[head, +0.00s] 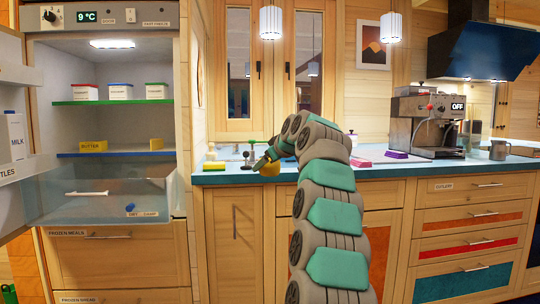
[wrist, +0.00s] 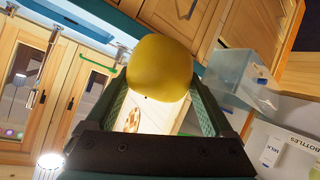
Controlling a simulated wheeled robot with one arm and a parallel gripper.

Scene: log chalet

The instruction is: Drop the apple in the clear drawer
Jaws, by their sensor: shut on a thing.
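My gripper (wrist: 158,105) is shut on a yellow apple (wrist: 160,72), which fills the space between the fingers in the wrist view. In the head view my gripper (head: 266,161) is over the front edge of the blue counter, with the apple (head: 270,169) at its tip. The clear drawer (head: 105,212) is low in the open fridge at the left, with a white handle; it appears pulled out. It also shows right of the apple in the wrist view (wrist: 238,82), well apart from my gripper. A small blue thing (head: 130,208) shows at the drawer.
The fridge door (head: 22,150) stands open at far left with milk (head: 16,137) in it. Fridge shelves hold tubs and butter (head: 93,146). A yellow sponge (head: 214,166) and a coffee machine (head: 428,120) stand on the counter (head: 235,177).

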